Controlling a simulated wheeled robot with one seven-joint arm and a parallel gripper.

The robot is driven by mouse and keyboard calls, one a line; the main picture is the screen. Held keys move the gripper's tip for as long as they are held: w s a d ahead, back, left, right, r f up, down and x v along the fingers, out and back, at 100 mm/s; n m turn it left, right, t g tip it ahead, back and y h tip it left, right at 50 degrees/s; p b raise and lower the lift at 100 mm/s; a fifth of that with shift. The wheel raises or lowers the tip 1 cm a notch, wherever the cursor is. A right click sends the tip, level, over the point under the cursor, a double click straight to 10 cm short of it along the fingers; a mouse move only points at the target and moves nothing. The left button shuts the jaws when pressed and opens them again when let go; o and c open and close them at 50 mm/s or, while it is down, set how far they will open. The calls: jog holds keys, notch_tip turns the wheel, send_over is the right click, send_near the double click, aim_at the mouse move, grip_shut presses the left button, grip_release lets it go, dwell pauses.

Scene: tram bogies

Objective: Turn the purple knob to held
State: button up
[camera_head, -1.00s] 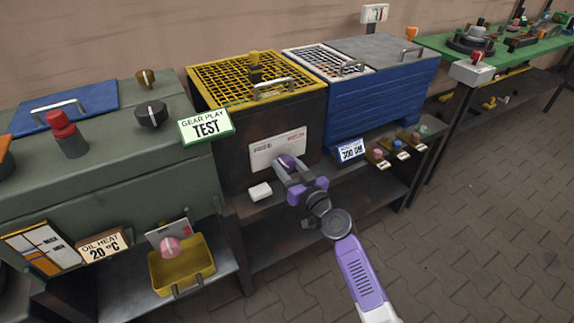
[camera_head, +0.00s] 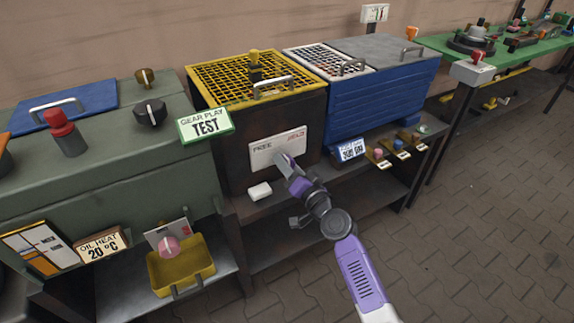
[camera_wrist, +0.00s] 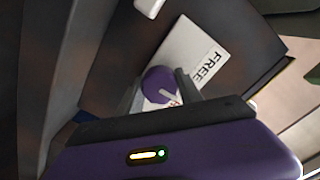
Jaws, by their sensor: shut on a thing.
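The purple knob (camera_wrist: 158,84) sits on a white plate (camera_head: 268,150) on the front of the dark cabinet with the yellow grille. The plate reads FREE at left and, in red, what looks like HELD at right. My gripper (camera_head: 287,163) is at the plate and mostly hides the knob in the head view. In the wrist view my two grey fingers (camera_wrist: 162,90) stand on either side of the knob, shut on it. A pale mark on the knob points to the lower right there, away from FREE (camera_wrist: 207,68).
A small white block (camera_head: 260,191) sits on the shelf below the plate. A blue cabinet (camera_head: 375,105) stands to the right, with small coloured knobs (camera_head: 402,145) by it. A green machine (camera_head: 120,175) stands at left. The paved floor at right is clear.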

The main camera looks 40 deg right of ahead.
jog(key=m, duration=0.4)
jog(key=shift+m, duration=0.3)
jog(key=shift+m+p, duration=0.4)
jog(key=shift+m, duration=1.5)
jog(key=shift+s+d, duration=0.1)
jog(key=o, duration=1.4)
jog(key=shift+c, duration=0.2)
jog(key=v, duration=0.7)
jog(key=shift+s, duration=0.35)
